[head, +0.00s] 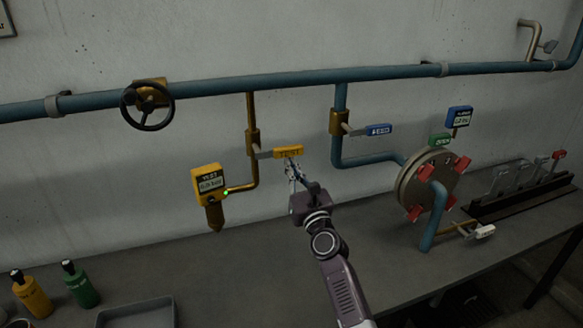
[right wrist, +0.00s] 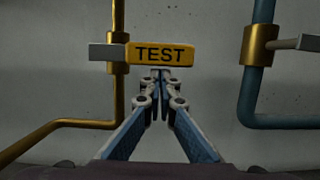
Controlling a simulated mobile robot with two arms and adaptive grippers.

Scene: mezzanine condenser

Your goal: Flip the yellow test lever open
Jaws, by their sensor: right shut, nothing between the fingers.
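The yellow test lever (head: 288,152) sticks out level to the right from a brass valve on the vertical brass pipe (head: 252,125). It reads TEST in the right wrist view (right wrist: 161,54), where its grey shank (right wrist: 107,52) runs left to the valve. My right gripper (head: 292,170) is shut and empty, just below the lever's handle. In the right wrist view its fingertips (right wrist: 160,72) meet right under the handle's lower edge; I cannot tell whether they touch it. My left gripper is not in view.
A yellow gauge box (head: 208,184) with a green light hangs left of the lever. A blue-handled lever (head: 378,130) and a round flange (head: 426,184) are to the right. The bench (head: 230,265) holds two bottles and a grey tray (head: 137,312) at the left.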

